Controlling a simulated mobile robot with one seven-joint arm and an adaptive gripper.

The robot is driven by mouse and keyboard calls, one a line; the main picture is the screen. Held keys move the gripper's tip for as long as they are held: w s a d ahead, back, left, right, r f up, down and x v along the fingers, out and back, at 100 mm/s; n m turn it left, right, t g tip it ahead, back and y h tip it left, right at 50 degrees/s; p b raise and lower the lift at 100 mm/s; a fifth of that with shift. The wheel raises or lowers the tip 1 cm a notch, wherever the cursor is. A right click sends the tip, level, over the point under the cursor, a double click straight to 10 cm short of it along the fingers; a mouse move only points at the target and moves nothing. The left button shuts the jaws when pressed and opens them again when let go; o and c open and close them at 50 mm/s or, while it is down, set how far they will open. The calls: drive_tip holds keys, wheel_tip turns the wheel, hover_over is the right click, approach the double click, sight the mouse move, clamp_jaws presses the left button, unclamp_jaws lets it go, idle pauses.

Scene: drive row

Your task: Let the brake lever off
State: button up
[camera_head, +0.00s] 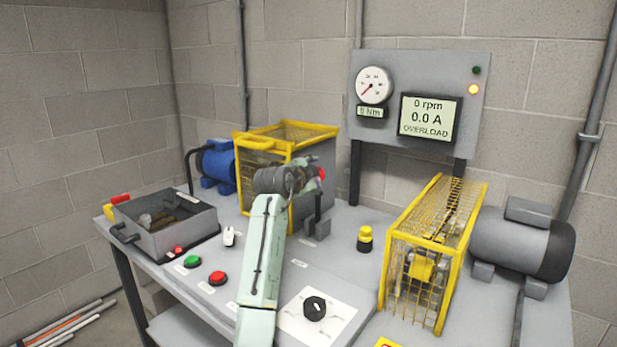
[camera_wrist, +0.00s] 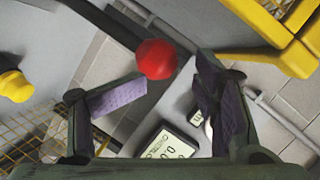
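The brake lever has a red ball knob (camera_head: 321,174) on a dark bar (camera_head: 318,205) standing up from the bench behind my gripper. In the wrist view the red knob (camera_wrist: 157,59) lies ahead of my fingers, nearer the left one, with the dark lever bar (camera_wrist: 103,22) running to the upper left. My gripper (camera_wrist: 160,95) is open and empty, its purple pads well apart. I cannot tell whether the left finger touches the knob. In the head view my gripper (camera_head: 308,174) is beside the knob and partly hides it.
A yellow-framed guard (camera_head: 290,138) stands behind at the left, and a yellow mesh cage (camera_head: 430,240) at the right beside a grey motor (camera_head: 520,240). The panel display (camera_head: 430,117) reads 0 rpm, 0.0 A, OVERLOAD. A yellow-topped button (camera_head: 365,236) stands right of the lever.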

drive_tip(key=v, duration=0.7)
drive_tip(key=shift+s+d, duration=0.2)
drive_tip(key=shift+s, duration=0.2)
drive_tip(key=shift+r, duration=0.1)
